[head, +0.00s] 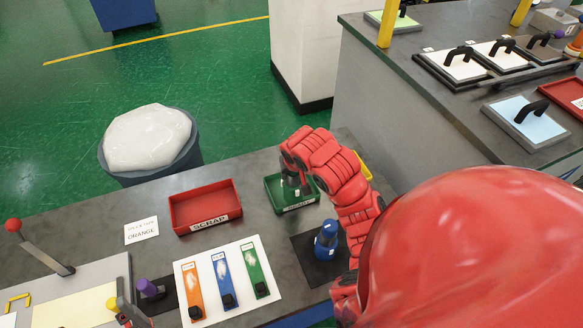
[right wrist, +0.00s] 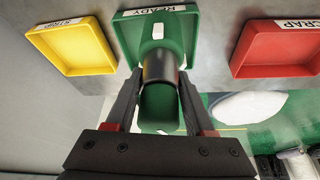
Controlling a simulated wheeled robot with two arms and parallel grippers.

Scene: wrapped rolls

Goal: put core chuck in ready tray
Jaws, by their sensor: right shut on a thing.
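The core chuck (right wrist: 162,105) is a green cylinder with a black band and a small white mark. In the right wrist view, my right gripper (right wrist: 158,88) is shut on it, one finger on each side. The green ready tray (right wrist: 125,45) lies behind the chuck there, and the chuck hides much of its inside. In the head view, the ready tray (head: 273,194) is on the grey bench, and my right gripper (head: 294,177) is over it with the chuck largely hidden. I cannot tell whether the chuck touches the tray. My left gripper is not in view.
A red scrap tray (head: 205,207) sits left of the ready tray. A yellow tray (right wrist: 78,47) is on its other side. A white board (head: 236,301) holds three coloured strips.

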